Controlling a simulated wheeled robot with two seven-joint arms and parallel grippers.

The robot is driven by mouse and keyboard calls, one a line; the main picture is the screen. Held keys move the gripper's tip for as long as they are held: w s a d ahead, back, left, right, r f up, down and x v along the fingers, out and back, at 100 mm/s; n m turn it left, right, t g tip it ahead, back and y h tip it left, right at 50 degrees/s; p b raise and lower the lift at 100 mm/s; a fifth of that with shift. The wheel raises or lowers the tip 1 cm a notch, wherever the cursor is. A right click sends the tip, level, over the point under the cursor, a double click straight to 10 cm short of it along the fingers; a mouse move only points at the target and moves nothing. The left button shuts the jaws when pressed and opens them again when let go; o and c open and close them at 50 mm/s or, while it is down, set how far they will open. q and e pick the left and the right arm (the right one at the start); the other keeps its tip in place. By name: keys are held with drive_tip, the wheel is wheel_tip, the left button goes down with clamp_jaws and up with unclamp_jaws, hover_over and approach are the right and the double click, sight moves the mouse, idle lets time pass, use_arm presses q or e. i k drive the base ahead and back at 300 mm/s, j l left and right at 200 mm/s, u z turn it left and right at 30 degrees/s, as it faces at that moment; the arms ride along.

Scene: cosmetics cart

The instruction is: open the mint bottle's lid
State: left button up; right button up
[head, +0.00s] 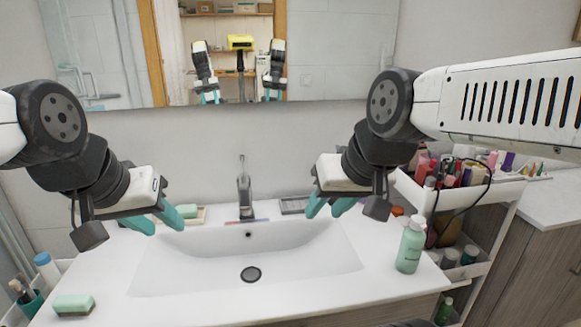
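The mint bottle (408,252) stands upright on the counter, right of the sink. Its pale lid (417,221) sits on top. My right gripper (326,213) hangs over the back right of the sink, left of the bottle and apart from it. Its teal fingers are spread with nothing between them. My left gripper (166,228) hangs over the back left of the sink, far from the bottle. Its teal fingers are also apart and empty.
The sink (300,262) with its faucet (244,190) fills the middle. A white cart (504,195) crowded with cosmetics stands at right, close to the bottle. A two-tone sponge (73,305) and a teal cup (30,302) are at front left. A mirror spans the back wall.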

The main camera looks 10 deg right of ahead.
sight(416, 220)
drive_tip(key=k+j+z, duration=0.15)
drive_tip(key=z, duration=1.35)
